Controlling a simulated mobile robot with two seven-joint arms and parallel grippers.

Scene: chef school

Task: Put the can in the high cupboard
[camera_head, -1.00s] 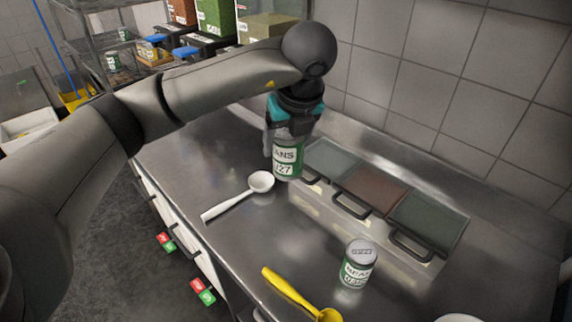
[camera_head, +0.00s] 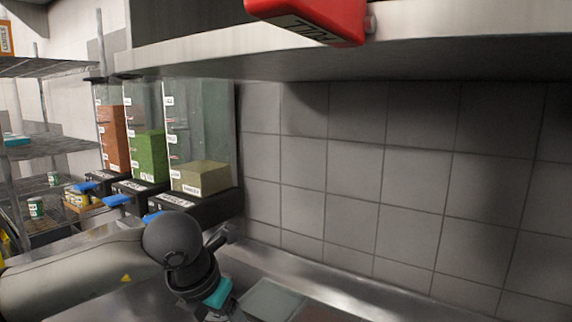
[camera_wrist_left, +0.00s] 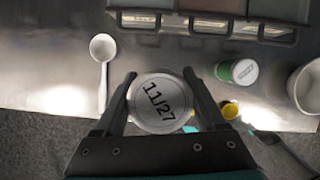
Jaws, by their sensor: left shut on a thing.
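My left gripper (camera_wrist_left: 160,105) is shut on a can (camera_wrist_left: 158,103). In the left wrist view the can's pale lid, marked "11/27", sits between the two fingers. In the head view only the wrist and the top of the left gripper show at the bottom, and the can is below the picture. The high cupboard (camera_head: 440,48) spans the top of the head view, seen from below; its inside is hidden.
Tall food dispensers (camera_head: 200,140) stand at the left below the cupboard, near the left arm. A wire shelf (camera_head: 60,145) is beyond.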

